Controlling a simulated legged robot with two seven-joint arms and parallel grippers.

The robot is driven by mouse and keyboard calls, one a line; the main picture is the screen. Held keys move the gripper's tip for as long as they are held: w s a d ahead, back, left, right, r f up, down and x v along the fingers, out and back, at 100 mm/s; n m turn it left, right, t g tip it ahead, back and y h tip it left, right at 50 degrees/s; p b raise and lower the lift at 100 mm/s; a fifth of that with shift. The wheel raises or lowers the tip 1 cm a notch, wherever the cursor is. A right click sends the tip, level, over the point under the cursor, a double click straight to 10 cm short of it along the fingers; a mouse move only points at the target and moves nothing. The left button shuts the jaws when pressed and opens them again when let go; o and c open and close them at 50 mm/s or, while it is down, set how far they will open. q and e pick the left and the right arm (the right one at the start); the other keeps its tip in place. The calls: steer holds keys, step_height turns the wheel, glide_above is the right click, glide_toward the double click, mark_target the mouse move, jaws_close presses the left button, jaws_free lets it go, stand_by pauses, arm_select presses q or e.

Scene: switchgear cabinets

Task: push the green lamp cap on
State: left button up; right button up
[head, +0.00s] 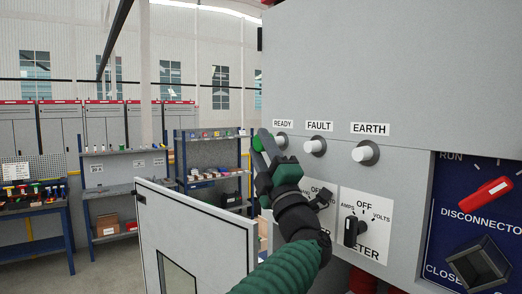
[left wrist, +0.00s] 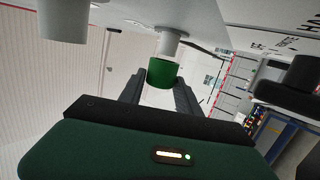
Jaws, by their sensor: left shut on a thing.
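My left gripper (head: 262,147) is at the cabinet front, by the white lamp under the READY label (head: 283,123). It is shut on the green lamp cap (left wrist: 163,73), which sits between the two fingertips in the left wrist view. I cannot tell whether cap and lamp touch. My right gripper is not in view.
The white FAULT lamp (head: 316,146) and EARTH lamp (head: 366,153) stick out to the right. Below are a meter selector knob (head: 352,230) and a red disconnector handle (head: 486,194). An open cabinet door (head: 190,235) stands at lower left; shelves (head: 120,165) are far behind.

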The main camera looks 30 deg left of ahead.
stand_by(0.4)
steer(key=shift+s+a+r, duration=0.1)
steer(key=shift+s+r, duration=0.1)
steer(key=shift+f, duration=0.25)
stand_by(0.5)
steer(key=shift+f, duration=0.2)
steer(key=shift+b, duration=0.3)
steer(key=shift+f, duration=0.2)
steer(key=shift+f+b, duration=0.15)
steer(key=shift+b, duration=0.2)
stand_by(0.3)
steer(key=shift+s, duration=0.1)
